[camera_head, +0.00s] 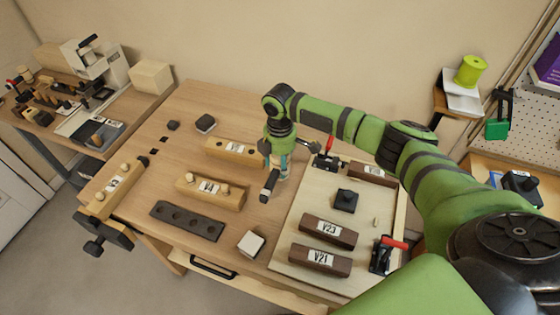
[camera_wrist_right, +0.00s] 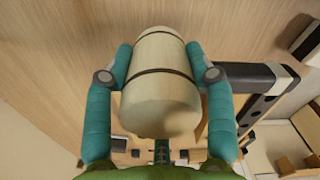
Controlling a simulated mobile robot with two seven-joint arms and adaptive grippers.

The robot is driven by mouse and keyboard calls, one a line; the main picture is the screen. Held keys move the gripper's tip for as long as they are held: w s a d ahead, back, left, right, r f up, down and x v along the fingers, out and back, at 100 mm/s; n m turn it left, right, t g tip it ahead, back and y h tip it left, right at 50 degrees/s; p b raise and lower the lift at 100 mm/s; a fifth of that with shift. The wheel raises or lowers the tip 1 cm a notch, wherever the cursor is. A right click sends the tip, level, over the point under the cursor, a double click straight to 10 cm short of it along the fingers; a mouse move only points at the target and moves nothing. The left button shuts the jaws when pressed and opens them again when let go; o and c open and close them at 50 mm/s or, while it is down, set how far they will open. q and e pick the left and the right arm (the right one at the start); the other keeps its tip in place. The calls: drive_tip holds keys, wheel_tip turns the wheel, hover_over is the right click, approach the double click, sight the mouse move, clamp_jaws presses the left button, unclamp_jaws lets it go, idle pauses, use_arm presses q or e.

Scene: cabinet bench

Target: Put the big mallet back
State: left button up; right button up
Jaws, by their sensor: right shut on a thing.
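My right gripper (camera_head: 279,172) is over the middle of the wooden bench, left of the pale board. In the right wrist view, its two teal fingers (camera_wrist_right: 160,52) are shut on a thick cream cylinder with dark bands (camera_wrist_right: 160,88), which I take to be the big mallet. A dark bar with grey bands (camera_wrist_right: 262,76) sticks out to the right beside the fingers; I cannot tell whether it is joined to the cylinder. In the head view a short dark piece (camera_head: 268,187) hangs by the gripper, and the cylinder is mostly hidden. My left gripper is not in view.
Wooden blocks (camera_head: 211,194) and a dark strip with holes (camera_head: 187,221) lie left on the bench. The pale board (camera_head: 290,232) carries the dark V23 (camera_head: 328,230) and V21 (camera_head: 320,259) blocks and a red-handled clamp (camera_head: 384,255).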

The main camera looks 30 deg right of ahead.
drive_tip(key=shift+f, duration=1.85)
idle(2.0)
drive_tip(key=o, duration=1.6)
drive_tip(key=shift+o, duration=0.2)
drive_tip(key=shift+o, duration=0.8)
wheel_tip(320, 180, up, 7)
drive_tip(key=p, duration=0.6)
drive_tip(key=shift+p, duration=0.35)
